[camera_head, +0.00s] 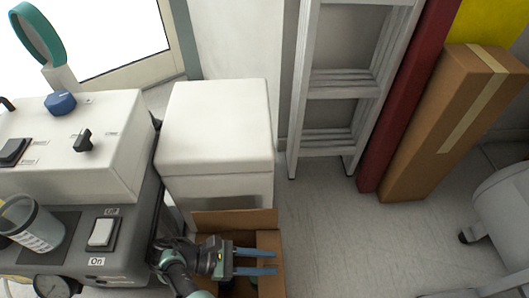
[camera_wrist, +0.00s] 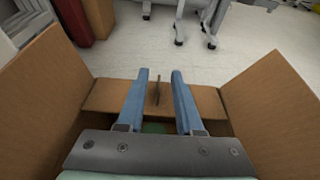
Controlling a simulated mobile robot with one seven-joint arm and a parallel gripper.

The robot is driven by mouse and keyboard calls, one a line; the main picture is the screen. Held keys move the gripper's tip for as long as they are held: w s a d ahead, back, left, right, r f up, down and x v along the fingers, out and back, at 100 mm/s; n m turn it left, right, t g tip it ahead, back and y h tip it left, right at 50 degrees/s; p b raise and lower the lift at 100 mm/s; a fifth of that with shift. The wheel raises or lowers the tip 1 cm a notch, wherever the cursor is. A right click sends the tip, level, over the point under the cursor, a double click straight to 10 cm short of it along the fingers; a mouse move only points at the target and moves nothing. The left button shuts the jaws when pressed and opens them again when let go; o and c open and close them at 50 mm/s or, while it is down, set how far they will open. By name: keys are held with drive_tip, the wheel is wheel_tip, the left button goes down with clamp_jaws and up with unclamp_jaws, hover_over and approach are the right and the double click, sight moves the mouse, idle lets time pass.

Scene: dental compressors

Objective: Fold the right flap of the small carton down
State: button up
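The small brown carton (camera_head: 268,240) stands on the floor at the bottom centre of the head view, beside a white cabinet. Its back flap (camera_head: 235,220) stands up. In the wrist view a tall flap rises at the left (camera_wrist: 40,100) and another at the right (camera_wrist: 272,112). A brown cardboard strip (camera_wrist: 205,100) with a dark slit crosses the far side, beneath the fingers. My gripper (camera_head: 276,262) is over the carton, its blue fingers pointing right in the head view. The fingers are apart and empty in the wrist view (camera_wrist: 160,75). Contact with cardboard cannot be told.
The white cabinet (camera_head: 215,130) stands directly behind the carton. The compressor unit (camera_head: 70,150) is at the left. A ladder (camera_head: 340,100), a dark red panel (camera_head: 400,110) and a tall brown box (camera_head: 450,120) lean at the back. Floor right of the carton is clear up to a grey chair (camera_head: 505,215).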

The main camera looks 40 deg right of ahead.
sight(264, 264)
wheel_tip(264, 264, up, 8)
drive_tip(key=p, duration=0.6)
drive_tip(key=shift+p, duration=0.35)
drive_tip(key=shift+o, duration=0.3)
drive_tip(key=shift+f, duration=0.1)
